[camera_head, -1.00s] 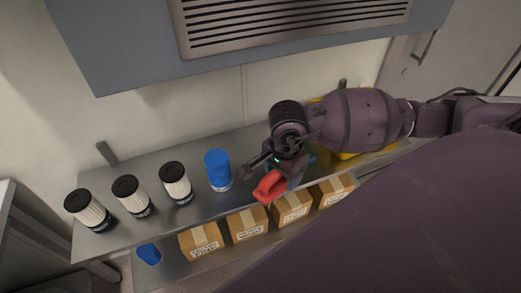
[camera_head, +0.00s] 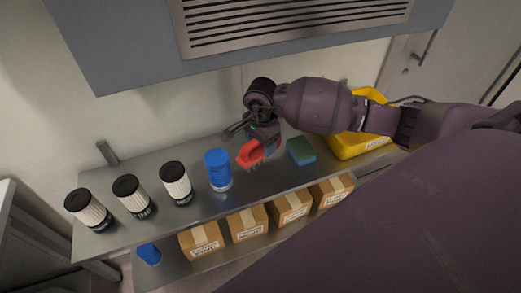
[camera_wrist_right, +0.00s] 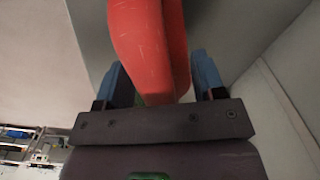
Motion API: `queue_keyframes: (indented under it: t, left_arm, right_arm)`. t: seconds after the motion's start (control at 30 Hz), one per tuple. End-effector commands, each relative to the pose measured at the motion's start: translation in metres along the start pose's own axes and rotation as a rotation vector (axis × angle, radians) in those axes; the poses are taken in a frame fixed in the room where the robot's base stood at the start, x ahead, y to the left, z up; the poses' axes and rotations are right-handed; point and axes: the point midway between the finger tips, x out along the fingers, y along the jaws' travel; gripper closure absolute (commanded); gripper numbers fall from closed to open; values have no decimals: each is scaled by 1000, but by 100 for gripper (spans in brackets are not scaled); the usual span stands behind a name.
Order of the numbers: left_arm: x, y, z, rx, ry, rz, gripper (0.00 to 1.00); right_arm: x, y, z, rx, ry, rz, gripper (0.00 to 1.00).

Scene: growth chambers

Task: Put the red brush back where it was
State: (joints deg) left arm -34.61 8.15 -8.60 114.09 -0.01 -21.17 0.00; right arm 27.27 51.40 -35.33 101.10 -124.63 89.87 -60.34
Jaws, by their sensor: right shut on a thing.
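The red brush (camera_head: 252,154) is in the jaws of my right gripper (camera_head: 265,141), over the upper metal shelf (camera_head: 245,198). It is between a blue canister on the left and a green-and-blue sponge on the right. Its bristles point down; I cannot tell whether they touch the shelf. In the right wrist view, the red brush (camera_wrist_right: 150,45) lies between the two blue-padded fingers of my right gripper (camera_wrist_right: 160,82). My left gripper is not in view.
The blue canister (camera_head: 218,170) stands close left of the brush, with several black-capped white canisters (camera_head: 175,183) farther left. The sponge (camera_head: 301,151) and a yellow container (camera_head: 345,145) are to the right. Cardboard boxes (camera_head: 248,224) sit on the lower shelf. A grey vented unit (camera_head: 270,30) hangs above.

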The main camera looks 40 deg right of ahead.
Motion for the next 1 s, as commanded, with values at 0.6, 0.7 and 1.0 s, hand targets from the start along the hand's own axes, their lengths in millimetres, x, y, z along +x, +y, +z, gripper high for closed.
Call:
queue_keyframes:
  t: [0.6,0.7,1.0]
  left_arm:
    - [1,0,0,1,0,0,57]
    - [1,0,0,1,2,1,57]
    - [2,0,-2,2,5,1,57]
  right_arm:
    - [38,-3,-2,0,1,1,56]
    - [38,-3,-1,0,1,1,26]
    - [38,-3,-1,0,1,1,12]
